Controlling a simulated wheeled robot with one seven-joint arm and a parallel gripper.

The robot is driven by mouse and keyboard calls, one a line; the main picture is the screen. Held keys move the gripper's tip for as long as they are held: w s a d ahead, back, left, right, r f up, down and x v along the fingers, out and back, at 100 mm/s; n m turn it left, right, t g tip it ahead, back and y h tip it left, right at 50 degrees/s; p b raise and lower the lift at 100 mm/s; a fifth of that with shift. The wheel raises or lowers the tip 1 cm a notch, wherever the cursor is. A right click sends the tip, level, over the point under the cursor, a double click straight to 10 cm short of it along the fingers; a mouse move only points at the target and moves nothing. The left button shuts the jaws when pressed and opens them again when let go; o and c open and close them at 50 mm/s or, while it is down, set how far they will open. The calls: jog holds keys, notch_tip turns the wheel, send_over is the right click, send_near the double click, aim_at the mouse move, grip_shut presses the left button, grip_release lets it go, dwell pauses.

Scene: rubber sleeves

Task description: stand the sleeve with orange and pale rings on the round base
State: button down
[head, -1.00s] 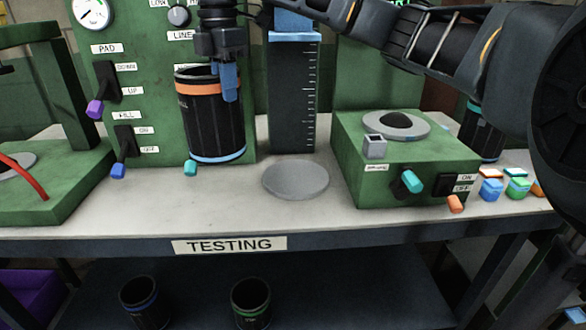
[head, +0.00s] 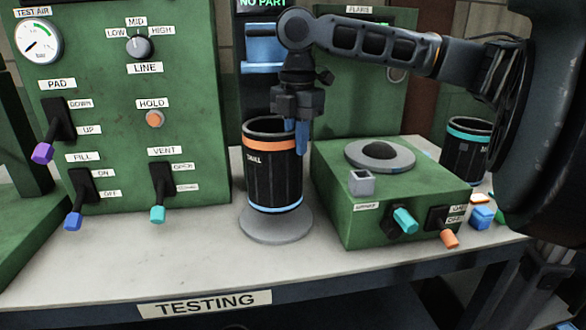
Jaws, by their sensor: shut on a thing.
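The black sleeve (head: 272,178) has an orange ring near its top and a pale blue ring near its bottom. It is upright in the middle of the head view. Its lower end is over the round grey base (head: 275,233) on the bench, within the disc's outline. I cannot tell whether a thin gap is left between them. My gripper (head: 299,138) points down at the sleeve's right rim and is shut on it.
A green box (head: 395,205) with a grey disc on top stands close on the right. The green control panel (head: 115,120) with levers is at the left. Another sleeve (head: 465,150) with a teal ring stands behind the box. The bench front (head: 120,285) is clear.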

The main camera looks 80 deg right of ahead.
jog(key=shift+f, duration=2.55)
jog(key=c, duration=1.1)
grip_release()
jog(key=shift+c, duration=0.2)
notch_tip(320, 180, up, 12)
jog(key=shift+r, duration=0.15)
